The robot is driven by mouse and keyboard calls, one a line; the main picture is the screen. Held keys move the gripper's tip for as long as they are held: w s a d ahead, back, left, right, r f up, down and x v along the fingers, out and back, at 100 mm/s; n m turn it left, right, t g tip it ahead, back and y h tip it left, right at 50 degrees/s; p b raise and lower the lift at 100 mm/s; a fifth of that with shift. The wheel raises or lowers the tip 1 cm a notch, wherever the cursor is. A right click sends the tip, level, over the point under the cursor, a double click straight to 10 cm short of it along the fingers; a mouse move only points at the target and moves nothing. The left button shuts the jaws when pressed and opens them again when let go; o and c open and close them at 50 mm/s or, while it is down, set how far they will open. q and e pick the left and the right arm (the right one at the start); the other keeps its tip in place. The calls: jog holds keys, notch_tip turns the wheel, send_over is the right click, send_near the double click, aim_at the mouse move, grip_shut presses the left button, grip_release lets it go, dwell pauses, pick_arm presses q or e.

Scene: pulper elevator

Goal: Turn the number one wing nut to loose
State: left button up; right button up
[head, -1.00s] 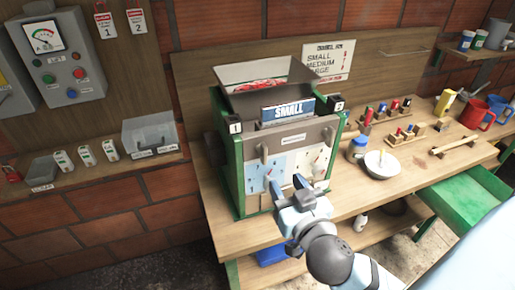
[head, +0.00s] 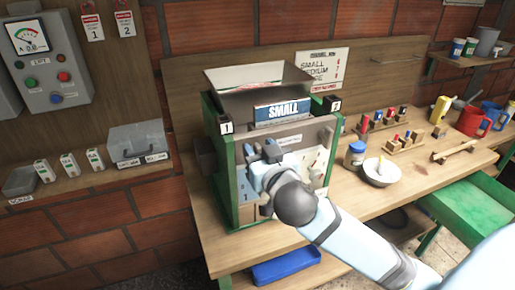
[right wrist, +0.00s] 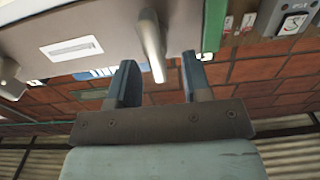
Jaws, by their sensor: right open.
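The green-framed machine (head: 228,185) stands on the bench, with a "1" tag (head: 226,127) at its left top corner and a "2" tag at its right. In the right wrist view a pale grey wing nut (right wrist: 149,42) sticks out of the machine's front panel. It lies in the picture between the fingertips of my right gripper (right wrist: 160,65), which is open; contact with either finger cannot be seen. In the head view my right gripper (head: 260,152) is at the panel's upper left and hides most of this nut. A second wing nut (head: 326,136) shows farther right. My left gripper is out of view.
A "SMALL" sign (head: 282,111) sits above the panel, below the hopper (head: 260,77). A white bowl (head: 381,172) and a blue jar (head: 355,155) stand to the right. A blue tray (head: 286,266) lies below the bench.

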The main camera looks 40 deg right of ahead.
jog(key=shift+w+d, duration=0.15)
jog(key=shift+w, duration=0.45)
grip_shut()
